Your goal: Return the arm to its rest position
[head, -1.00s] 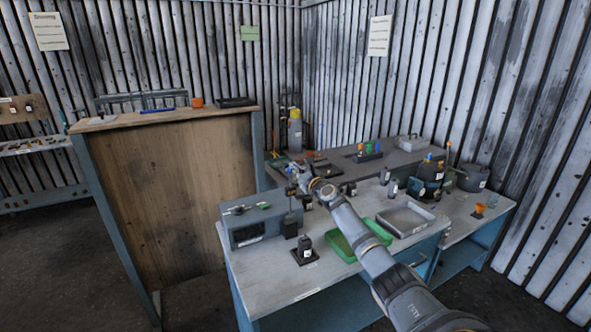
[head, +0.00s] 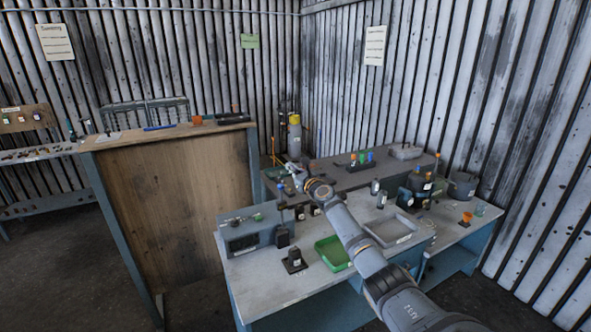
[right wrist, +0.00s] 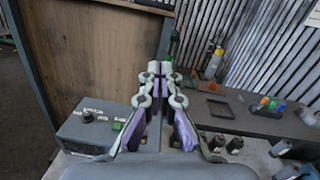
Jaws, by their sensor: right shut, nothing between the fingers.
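My right arm (head: 355,245) reaches from the lower right over the workbench (head: 270,285). My right gripper (head: 292,170) is at its far end, above the back part of the bench and close to the grey control box in the picture. In the right wrist view the right gripper (right wrist: 160,68) points away from the camera, with its fingertips together and nothing between them. Its fingers hide part of the bench behind. My left gripper does not show in either view.
The grey control box (head: 247,236), a black block (head: 294,261), a green tray (head: 331,254) and a grey tray (head: 391,232) lie on the bench around the arm. A wooden panel (head: 175,210) stands at the left. Dark cylinders (head: 421,183) stand at the right.

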